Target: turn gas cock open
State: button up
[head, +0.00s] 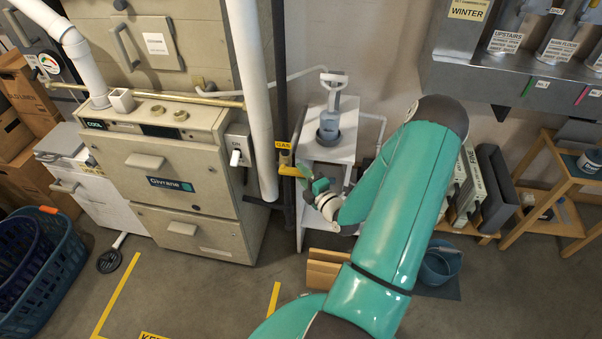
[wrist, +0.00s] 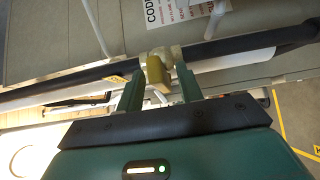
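The gas cock (head: 290,171) has a yellow lever and sits on the dark gas pipe beside the furnace, below a yellow GAS label (head: 283,145). In the head view the lever points sideways, across the upright pipe. My gripper (head: 305,178) is just right of it, partly hidden by its own wrist. In the wrist view the brass and yellow cock (wrist: 157,70) lies between the two green fingertips of my gripper (wrist: 158,78). The fingers are apart, with a gap visible on each side of the lever. I cannot tell whether either finger touches it.
The beige furnace (head: 180,170) with a switch box (head: 238,150) stands left of the pipe. A thick white pipe (head: 252,90) runs close by. A white shelf (head: 325,150) holding a grey pump-like item (head: 329,125) is just behind my gripper. A blue basket (head: 40,265) stands far left.

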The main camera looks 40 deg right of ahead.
jog(key=shift+w, duration=0.55)
grip_shut()
